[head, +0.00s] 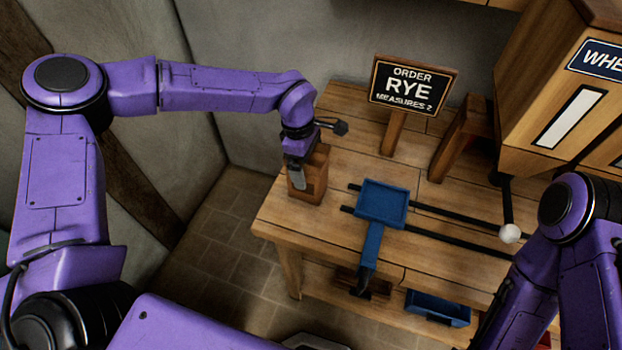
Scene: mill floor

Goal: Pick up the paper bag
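The paper bag (313,184) is a brown, upright, box-shaped thing at the left end of the wooden table (330,120). My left gripper (298,176) points down at the bag, and a grey finger overlaps its near left side. The other finger is hidden, so I cannot tell whether the gripper is closed on the bag's wall or only beside it. The bag appears to stand on the tabletop. My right arm comes in at the lower right, and its gripper is not visible.
A sign reading "ORDER RYE MEASURES 2" (413,86) stands behind. A wooden bin (545,85) and a white-knobbed lever (509,234) are at right. A blue box (438,308) sits below the tabletop.

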